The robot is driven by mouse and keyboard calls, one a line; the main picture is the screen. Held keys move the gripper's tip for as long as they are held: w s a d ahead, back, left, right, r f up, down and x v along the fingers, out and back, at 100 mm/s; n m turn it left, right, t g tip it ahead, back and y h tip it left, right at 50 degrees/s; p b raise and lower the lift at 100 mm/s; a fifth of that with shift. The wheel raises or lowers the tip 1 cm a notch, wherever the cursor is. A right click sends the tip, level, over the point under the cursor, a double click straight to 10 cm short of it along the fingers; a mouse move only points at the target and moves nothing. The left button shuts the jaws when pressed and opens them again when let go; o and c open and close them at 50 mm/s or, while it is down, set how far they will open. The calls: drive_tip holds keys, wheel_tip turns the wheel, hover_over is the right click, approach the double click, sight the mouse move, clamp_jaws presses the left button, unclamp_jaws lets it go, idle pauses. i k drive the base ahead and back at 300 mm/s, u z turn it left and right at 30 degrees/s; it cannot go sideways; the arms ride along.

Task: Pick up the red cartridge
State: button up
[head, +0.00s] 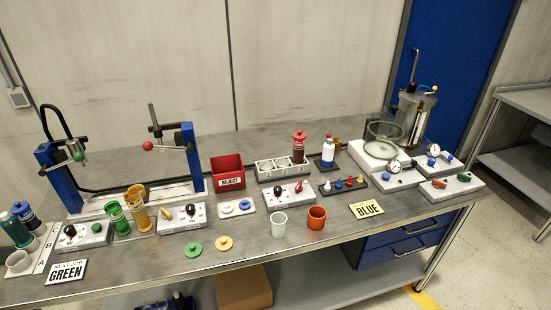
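A red cartridge (299,147) with a red top stands upright at the right end of a grey rack (265,178) with round wells, toward the back middle of the bench. Its lower end looks seated in or on the rack; I cannot tell how deep. My gripper is not in this view, so its state does not show.
A control box (283,196) sits in front. White (279,224) and orange (317,218) cups stand near the front edge.

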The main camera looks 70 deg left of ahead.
sight(298, 146)
drive_tip(key=k, duration=1.75)
drive_tip(key=u, duration=1.7)
drive_tip(key=i, duration=0.8)
